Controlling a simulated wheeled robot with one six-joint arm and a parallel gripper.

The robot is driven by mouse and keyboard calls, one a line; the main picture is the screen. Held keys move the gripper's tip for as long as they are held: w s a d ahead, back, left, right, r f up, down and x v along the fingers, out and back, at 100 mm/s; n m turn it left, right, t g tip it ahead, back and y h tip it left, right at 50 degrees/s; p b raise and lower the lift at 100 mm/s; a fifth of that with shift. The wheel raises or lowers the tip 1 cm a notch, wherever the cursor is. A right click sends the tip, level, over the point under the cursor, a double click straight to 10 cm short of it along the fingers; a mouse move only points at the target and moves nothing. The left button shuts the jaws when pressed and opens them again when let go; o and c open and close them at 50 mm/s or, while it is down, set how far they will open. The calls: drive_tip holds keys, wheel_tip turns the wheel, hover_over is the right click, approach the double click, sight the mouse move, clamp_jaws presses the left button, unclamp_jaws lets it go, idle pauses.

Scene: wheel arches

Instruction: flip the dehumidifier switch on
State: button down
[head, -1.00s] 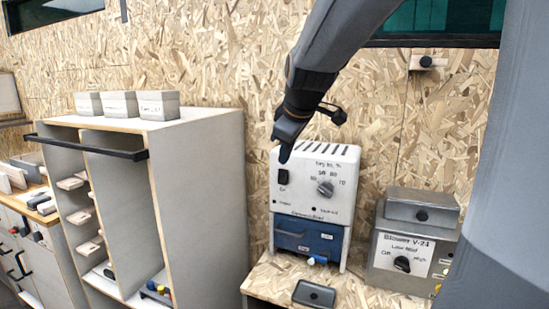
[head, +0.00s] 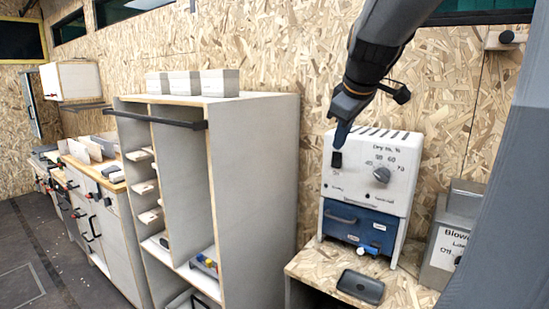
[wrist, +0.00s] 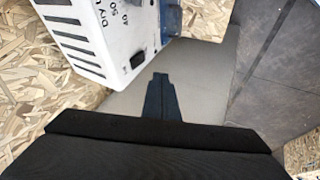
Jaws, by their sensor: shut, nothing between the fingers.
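The white dehumidifier (head: 403,150) stands on a chipboard-topped stand, with a humidity dial (head: 381,174) and a blue lower drawer (head: 350,219). Its black switch (head: 337,160) is at the upper left of the front face. The switch also shows in the wrist view (wrist: 138,60); which way it is set is too small to tell. My gripper (head: 340,142) is shut and empty, pointing down just above the switch in the head view. In the wrist view its closed fingertips (wrist: 160,76) lie to the right of the switch, with a visible gap.
A grey blower box (head: 445,250) stands at the right, partly hidden by my arm. A dark tray (head: 360,286) lies on the stand (head: 310,266) in front of the dehumidifier. A tall open cabinet (head: 262,180) is to the left. Floor (head: 60,270) shows clear at far left.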

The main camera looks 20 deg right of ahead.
sight(336, 160)
drive_tip(key=w+d+f+p, duration=0.2)
drive_tip(key=w+d+f, duration=0.3)
drive_tip(key=w+f, duration=0.2)
drive_tip(key=shift+w+d+f+p, duration=0.15)
drive_tip(key=shift+w+f+p, duration=0.2)
drive_tip(key=shift+f, duration=0.5)
drive_tip(key=shift+s, duration=0.1)
drive_tip(key=shift+d+f, duration=0.1)
drive_tip(key=shift+d, duration=0.1)
